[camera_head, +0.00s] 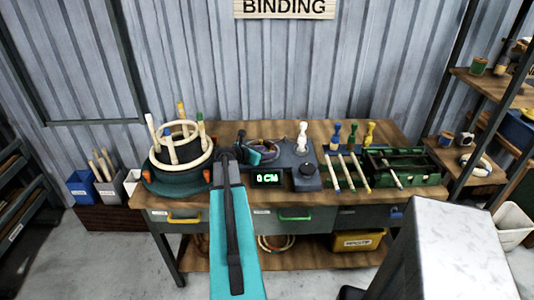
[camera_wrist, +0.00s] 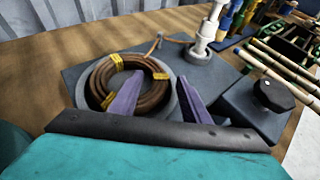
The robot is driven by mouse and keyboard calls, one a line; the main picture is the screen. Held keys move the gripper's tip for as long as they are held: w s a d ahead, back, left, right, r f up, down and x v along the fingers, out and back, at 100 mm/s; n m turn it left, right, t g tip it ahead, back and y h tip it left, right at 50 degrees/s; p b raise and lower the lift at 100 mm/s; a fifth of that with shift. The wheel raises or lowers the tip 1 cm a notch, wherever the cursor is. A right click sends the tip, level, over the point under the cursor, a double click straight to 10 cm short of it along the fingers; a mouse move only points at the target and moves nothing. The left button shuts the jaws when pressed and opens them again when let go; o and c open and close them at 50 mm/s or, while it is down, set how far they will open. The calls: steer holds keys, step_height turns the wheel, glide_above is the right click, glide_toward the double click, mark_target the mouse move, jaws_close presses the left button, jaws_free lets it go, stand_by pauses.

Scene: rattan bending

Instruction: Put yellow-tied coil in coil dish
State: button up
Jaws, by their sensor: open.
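The yellow-tied coil (camera_wrist: 103,80), brown with yellow bindings, lies flat inside a round grey dish (camera_wrist: 172,104) in the wrist view. The dish is set on a dark grey device (camera_wrist: 215,75) on the workbench. A loose brown end runs from the coil towards a white post. My gripper (camera_wrist: 160,82) is open, with its two purple fingers apart over the near right part of the dish. The left finger covers part of the coil; whether it touches cannot be told. In the head view my gripper (camera_head: 262,156) is over the device, and the coil is mostly hidden.
The device has a white post (camera_head: 302,137), a black knob (camera_head: 309,170) and a display reading 0 CM (camera_head: 267,178). A round stand with a cream ring (camera_head: 172,160) is at left. Coloured pegs, rods and a green tray (camera_head: 425,172) are at right.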

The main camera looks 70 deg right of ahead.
steer(key=b+v, duration=0.1)
steer(key=v, duration=0.9)
steer(key=shift+a+b, duration=0.2)
steer(key=shift+b, duration=0.2)
steer(key=shift+w+r, duration=0.1)
